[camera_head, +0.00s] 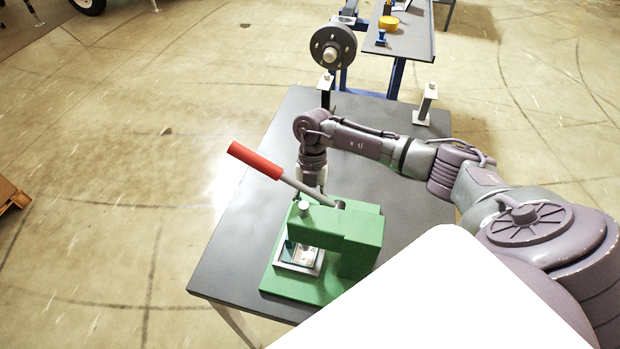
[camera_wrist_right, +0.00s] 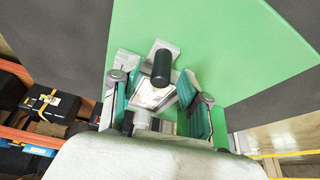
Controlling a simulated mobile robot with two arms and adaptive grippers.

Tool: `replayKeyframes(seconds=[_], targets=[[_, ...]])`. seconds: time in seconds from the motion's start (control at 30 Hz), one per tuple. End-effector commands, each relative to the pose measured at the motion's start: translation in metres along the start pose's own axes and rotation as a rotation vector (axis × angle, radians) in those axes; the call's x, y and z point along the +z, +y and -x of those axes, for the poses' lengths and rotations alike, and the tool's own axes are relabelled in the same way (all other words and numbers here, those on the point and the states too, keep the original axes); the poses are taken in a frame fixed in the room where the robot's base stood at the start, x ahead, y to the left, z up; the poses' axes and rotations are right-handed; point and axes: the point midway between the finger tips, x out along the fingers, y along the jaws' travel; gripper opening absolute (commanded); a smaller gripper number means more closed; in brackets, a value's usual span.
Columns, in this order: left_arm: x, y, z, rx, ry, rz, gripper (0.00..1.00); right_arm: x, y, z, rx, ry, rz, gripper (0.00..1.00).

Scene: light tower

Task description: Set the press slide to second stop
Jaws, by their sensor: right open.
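The green press (camera_head: 350,240) stands on a dark table in the head view, with a red-handled lever (camera_head: 255,161) raised to the upper left. A silver, framed plate (camera_head: 298,258) lies in its front opening. In the right wrist view a black cylindrical knob (camera_wrist_right: 162,65) stands by a metal piece (camera_wrist_right: 152,95) on the green surface (camera_wrist_right: 220,50). My right gripper (camera_wrist_right: 160,103) is open, its two teal-padded fingers on either side of the metal piece. In the head view the right gripper is behind the press, partly hidden by it. My left gripper is not in view.
The dark table (camera_head: 235,235) has bare room left of the press. Two small posts, one of them this grey post (camera_head: 425,105), stand at its far end. A grey wheel (camera_head: 333,47) and another bench (camera_head: 405,38) lie beyond. Black boxes (camera_wrist_right: 50,105) show at left in the wrist view.

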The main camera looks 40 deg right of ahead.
Motion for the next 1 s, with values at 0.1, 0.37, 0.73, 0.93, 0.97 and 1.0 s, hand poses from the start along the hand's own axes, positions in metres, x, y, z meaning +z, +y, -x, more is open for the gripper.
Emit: replayKeyframes(seconds=[0.1, 0.37, 0.73, 0.93, 0.97, 1.0], targets=[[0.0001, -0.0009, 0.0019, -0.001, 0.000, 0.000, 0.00, 0.0002, -0.0004, -0.0055, -0.001, -0.001, 0.000, 0.46], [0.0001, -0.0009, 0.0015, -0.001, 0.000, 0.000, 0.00, 0.0004, -0.0003, -0.0069, -0.001, -0.001, 0.000, 0.46], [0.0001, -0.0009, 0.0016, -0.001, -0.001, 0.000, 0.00, 0.0003, -0.0002, -0.0065, 0.000, -0.001, 0.000, 0.00], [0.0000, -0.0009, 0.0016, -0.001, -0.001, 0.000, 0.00, 0.0003, -0.0002, -0.0063, 0.000, -0.001, 0.000, 0.00], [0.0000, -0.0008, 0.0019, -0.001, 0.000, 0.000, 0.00, 0.0001, -0.0002, -0.0063, 0.000, -0.001, 0.000, 0.00], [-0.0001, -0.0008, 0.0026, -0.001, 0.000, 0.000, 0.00, -0.0008, 0.0000, -0.0064, 0.000, -0.001, 0.000, 0.00]])
